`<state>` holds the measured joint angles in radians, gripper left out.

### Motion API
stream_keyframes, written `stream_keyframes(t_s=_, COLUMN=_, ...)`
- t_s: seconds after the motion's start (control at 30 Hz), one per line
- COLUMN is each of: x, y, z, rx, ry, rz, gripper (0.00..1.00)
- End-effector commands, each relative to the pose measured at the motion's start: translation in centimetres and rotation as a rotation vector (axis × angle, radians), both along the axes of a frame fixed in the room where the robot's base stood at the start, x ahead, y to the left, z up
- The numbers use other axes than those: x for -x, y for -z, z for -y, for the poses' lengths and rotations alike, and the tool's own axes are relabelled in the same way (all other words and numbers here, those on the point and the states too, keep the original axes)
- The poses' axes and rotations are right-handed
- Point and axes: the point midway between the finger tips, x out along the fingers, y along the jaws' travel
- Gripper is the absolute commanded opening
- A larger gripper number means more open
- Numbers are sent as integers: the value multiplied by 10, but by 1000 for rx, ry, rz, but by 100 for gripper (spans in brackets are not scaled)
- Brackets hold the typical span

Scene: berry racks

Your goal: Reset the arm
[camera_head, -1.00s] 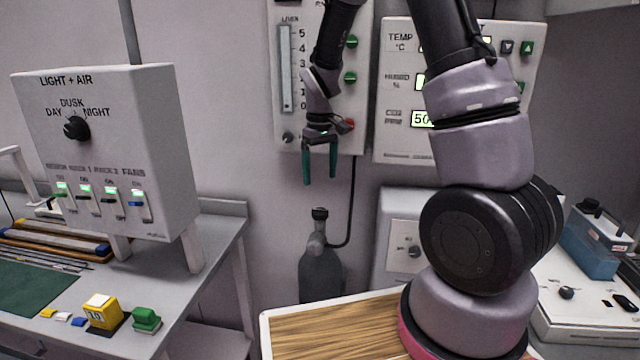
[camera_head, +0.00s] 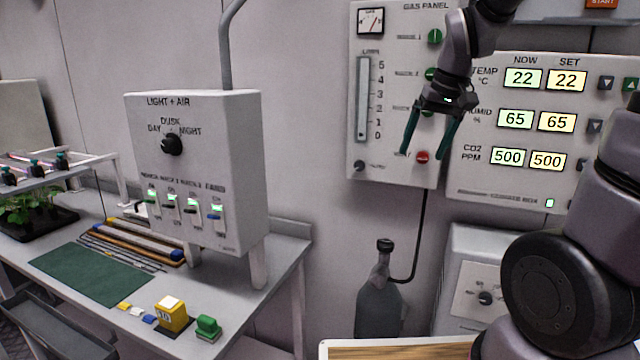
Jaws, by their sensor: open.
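My gripper (camera_head: 428,146) hangs from my arm at the upper right, in front of the gas panel (camera_head: 358,165) in the picture. Its two green fingers point down and stand apart, with nothing between them. My arm rises at the right edge, and its middle part runs out of the top of the picture.
A light and air box (camera_head: 240,150) stands on the left table (camera_head: 262,318), with a green mat (camera_head: 90,271), a yellow block (camera_head: 172,316) and a green block (camera_head: 207,328). A grey bottle (camera_head: 379,305) stands by the wall. A climate panel (camera_head: 500,185) hangs at right.

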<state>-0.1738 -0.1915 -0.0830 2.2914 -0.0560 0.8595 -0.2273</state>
Motion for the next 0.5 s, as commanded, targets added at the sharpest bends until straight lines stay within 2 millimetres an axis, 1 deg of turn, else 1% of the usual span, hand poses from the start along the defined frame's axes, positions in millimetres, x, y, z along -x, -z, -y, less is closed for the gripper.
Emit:
stream_keyframes(t_s=0.03, x=12, y=-14, z=4, rx=-19, ry=33, rz=31, gripper=88)
stream_keyframes(t_s=0.2, x=53, y=-45, z=13, rx=-77, ry=141, rz=114, gripper=88)
stream_keyframes(t_s=0.3, x=77, y=-58, z=17, rx=-109, ry=201, rz=160, gripper=88)
stream_keyframes(t_s=0.4, x=97, y=-67, z=20, rx=-137, ry=254, rz=202, gripper=88)
stream_keyframes(t_s=0.5, x=113, y=-72, z=21, rx=-157, ry=292, rz=232, gripper=88)
